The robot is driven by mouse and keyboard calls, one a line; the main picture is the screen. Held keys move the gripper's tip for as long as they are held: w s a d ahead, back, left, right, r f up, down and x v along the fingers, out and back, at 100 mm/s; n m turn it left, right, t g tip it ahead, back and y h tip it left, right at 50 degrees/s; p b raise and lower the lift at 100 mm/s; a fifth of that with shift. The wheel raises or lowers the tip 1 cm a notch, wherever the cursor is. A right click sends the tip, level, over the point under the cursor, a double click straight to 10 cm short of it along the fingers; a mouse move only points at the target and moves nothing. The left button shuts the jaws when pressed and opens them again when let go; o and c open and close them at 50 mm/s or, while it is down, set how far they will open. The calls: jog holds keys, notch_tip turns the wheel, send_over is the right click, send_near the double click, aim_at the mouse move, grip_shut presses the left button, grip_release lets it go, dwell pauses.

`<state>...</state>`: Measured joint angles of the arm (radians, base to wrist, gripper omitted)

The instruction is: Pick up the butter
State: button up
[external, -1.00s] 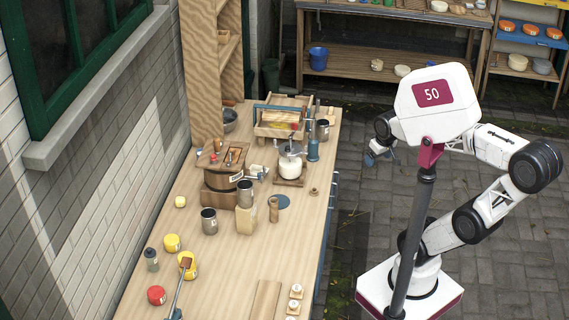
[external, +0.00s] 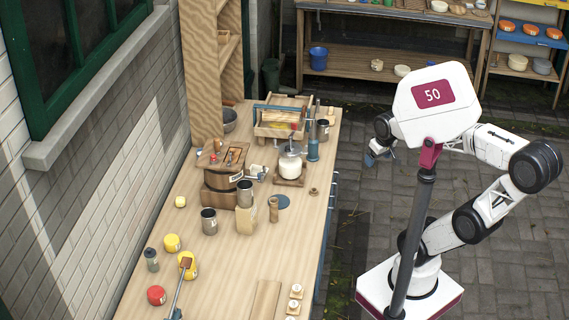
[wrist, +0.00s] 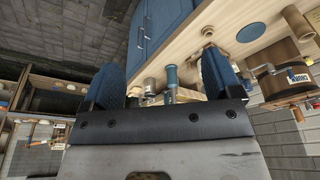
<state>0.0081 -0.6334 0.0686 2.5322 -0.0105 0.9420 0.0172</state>
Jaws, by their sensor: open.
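I cannot tell for sure which thing is the butter. A small pale yellow lump (external: 180,201) lies on the workbench near the wall, left of the wooden churn, and may be it. My gripper (external: 376,156) is raised over the paving right of the bench, well away from the lump. In the wrist view my gripper (wrist: 165,82) is open, its blue fingers wide apart with nothing held between them. The bench edge and several items show beyond the fingers. The pale lump cannot be made out in the wrist view.
The workbench (external: 230,280) holds a wooden churn (external: 222,180), a grey metal cup (external: 209,221), a glass jar (external: 291,166), a wooden carrier (external: 279,123), yellow tubs (external: 172,242) and a red tub (external: 156,295). A tall shelf (external: 215,60) stands at the back. The bench's front middle is mostly clear.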

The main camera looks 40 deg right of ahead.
jog(key=shift+c, duration=0.6)
jog(key=shift+r, duration=0.15)
